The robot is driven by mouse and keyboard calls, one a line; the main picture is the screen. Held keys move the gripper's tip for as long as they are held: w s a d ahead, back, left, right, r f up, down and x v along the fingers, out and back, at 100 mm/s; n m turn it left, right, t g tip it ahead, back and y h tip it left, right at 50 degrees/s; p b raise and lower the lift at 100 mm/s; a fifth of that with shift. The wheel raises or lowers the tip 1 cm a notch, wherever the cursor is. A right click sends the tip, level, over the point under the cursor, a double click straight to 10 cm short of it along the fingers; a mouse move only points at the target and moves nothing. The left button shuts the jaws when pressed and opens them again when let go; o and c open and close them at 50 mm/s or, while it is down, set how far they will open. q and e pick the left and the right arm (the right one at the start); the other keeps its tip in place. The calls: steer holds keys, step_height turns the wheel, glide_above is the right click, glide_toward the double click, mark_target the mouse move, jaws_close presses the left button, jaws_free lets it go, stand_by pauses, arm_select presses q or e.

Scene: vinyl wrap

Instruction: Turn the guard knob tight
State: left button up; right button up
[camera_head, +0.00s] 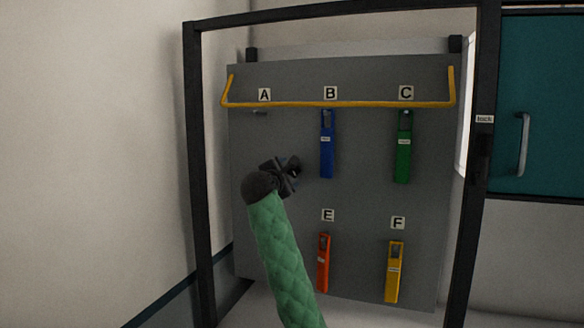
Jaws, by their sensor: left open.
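A black guard frame (199,180) stands open in front of a grey panel (365,205). On its right post is a small white label reading "lock" (485,119). A dark block (482,158) sits just below this label; I cannot tell whether it is the guard knob. My left gripper (294,172), on an arm in a green quilted sleeve, is open and empty in front of the panel, left of the blue tool and well left of the lock label. My right gripper is not in view.
A yellow rail (340,104) crosses the panel's top. A blue tool (327,145), green tool (403,147), orange tool (323,262) and yellow tool (395,272) hang under letters. A teal cabinet door (550,100) with a handle (523,145) is at right. A wall (90,140) bounds the left.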

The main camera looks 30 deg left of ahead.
mark_target(293, 171)
arm_select(q)
steer(key=shift+p+x, duration=0.85)
steer(key=shift+x, duration=1.2)
